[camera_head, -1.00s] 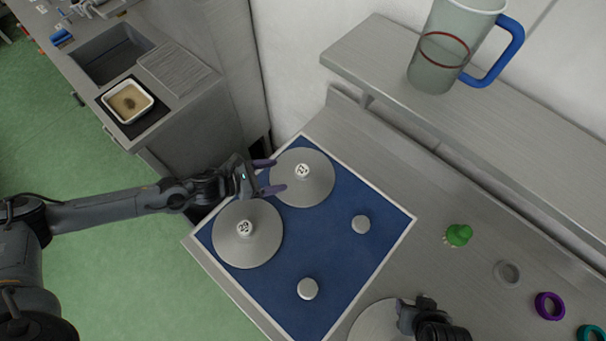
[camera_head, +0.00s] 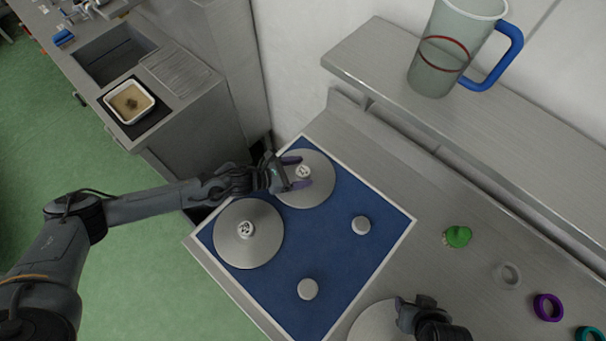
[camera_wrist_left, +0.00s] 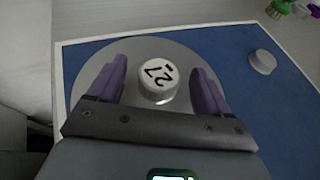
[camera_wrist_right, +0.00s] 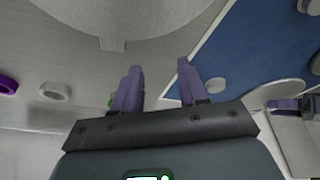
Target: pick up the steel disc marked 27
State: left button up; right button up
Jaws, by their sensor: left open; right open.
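The steel disc marked 27 (camera_head: 318,190) lies flat near the far corner of the blue mat. Its white-topped knob reads 27 in the left wrist view (camera_wrist_left: 158,82). My left gripper (camera_head: 297,172) is open, with its purple fingers on either side of the knob, apart from it. A second steel disc (camera_head: 262,250) with a marked knob lies nearer on the mat; its number is hard to read. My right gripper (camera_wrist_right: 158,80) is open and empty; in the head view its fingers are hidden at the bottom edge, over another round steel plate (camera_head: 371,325).
The blue mat (camera_head: 335,255) has a pale rim and two small grey knobs (camera_head: 361,225) (camera_head: 308,289). A green object (camera_head: 457,236), a grey ring (camera_head: 509,274) and a purple ring (camera_head: 547,307) lie to the right. A shelf (camera_head: 390,65) holds a jug (camera_head: 445,50).

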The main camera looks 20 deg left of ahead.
pick_arm(q)
jog(key=c, duration=1.4)
jog(key=shift+r, duration=0.1)
grip_shut()
jog(key=shift+r, duration=0.1)
